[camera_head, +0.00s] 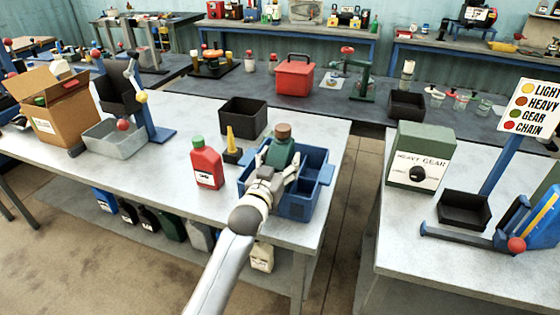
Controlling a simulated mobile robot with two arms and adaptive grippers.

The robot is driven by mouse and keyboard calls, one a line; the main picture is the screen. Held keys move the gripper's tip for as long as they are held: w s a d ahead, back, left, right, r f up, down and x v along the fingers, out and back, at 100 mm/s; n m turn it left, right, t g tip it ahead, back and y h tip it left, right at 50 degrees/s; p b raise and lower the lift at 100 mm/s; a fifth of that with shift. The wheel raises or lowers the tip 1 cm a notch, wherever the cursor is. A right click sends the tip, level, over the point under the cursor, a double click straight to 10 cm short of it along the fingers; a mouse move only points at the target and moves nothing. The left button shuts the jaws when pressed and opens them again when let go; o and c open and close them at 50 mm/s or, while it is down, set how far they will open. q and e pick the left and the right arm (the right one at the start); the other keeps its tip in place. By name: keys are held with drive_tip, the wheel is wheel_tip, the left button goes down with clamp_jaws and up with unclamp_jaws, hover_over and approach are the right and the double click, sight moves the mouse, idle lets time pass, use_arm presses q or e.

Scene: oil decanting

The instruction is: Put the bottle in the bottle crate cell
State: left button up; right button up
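A dark green bottle (283,150) with a brown cap stands roughly upright at the blue bottle crate (313,184), on the left table. My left gripper (278,157) reaches in from the bottom, its fingers on both sides of the bottle, and looks shut on it. The gripper hides the bottle's lower part, so I cannot tell how deep it sits in a crate cell. The crate has several cells; those at the front right look empty. My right gripper is not in view.
A red bottle (206,165) with a green cap and a yellow funnel (231,142) stand left of the crate. A black bin (243,117) is behind. A green Heavy Gear box (420,152) stands on the right table, across a floor gap. The left table's front is clear.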

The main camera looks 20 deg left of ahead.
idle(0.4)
use_arm(q)
drive_tip(key=s+b, duration=0.1)
drive_tip(key=s, duration=1.1)
drive_tip(key=shift+a, duration=0.2)
